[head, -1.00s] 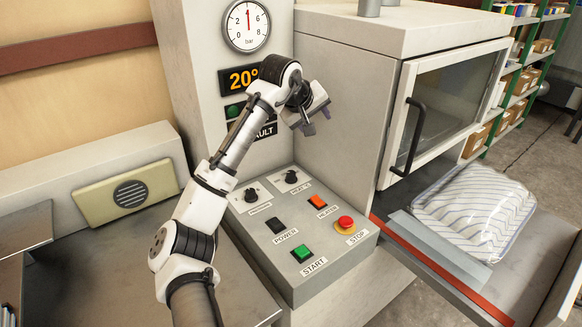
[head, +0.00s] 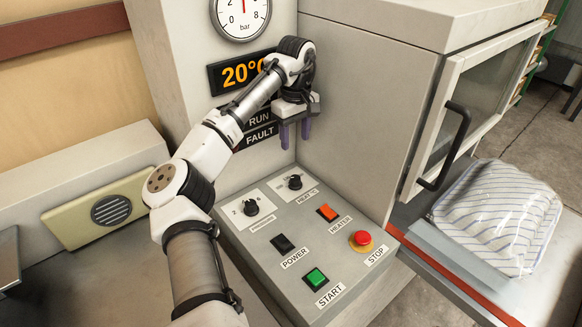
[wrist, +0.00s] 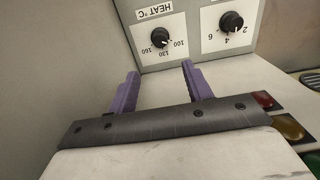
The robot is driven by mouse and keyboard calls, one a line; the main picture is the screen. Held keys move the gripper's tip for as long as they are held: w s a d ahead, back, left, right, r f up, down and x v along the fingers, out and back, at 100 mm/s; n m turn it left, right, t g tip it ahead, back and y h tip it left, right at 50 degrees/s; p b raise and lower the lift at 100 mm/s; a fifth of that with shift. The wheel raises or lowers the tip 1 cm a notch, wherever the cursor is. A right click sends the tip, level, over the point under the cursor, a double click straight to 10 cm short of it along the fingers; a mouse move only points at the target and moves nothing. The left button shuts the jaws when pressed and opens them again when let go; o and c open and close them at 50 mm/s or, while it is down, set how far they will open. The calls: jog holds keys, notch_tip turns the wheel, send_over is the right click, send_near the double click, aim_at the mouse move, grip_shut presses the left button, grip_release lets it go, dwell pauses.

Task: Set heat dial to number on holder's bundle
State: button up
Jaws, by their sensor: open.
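The heat dial (head: 295,182) is a black knob on a white plate at the back right of the control box. In the wrist view the heat dial (wrist: 160,38) shows upside down with 100, 130 and 160 around it; its exact setting is hard to read. My gripper (head: 295,137) points down above and behind the dial, apart from it. Its two purple fingers are open and empty; in the wrist view the gripper (wrist: 160,70) has them spread, with the dial beyond and between their tips. No holder or numbered bundle can be made out.
The pressure dial (head: 250,207) is left of the heat dial. The box also has power (head: 283,243), heater (head: 327,212), start (head: 316,278) and stop (head: 361,239) buttons. The display (head: 242,72) reads 20°.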

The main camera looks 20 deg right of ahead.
aim_at(296, 178)
jog(key=f+p, duration=0.1)
jog(key=f, duration=0.3)
jog(key=f+p, duration=0.1)
jog(key=f, duration=0.3)
jog(key=f+p, duration=0.1)
jog(key=f, duration=0.4)
jog(key=shift+s+f+p, duration=0.1)
jog(key=shift+s+p, duration=0.15)
jog(key=shift+p, duration=0.1)
jog(key=c, duration=1)
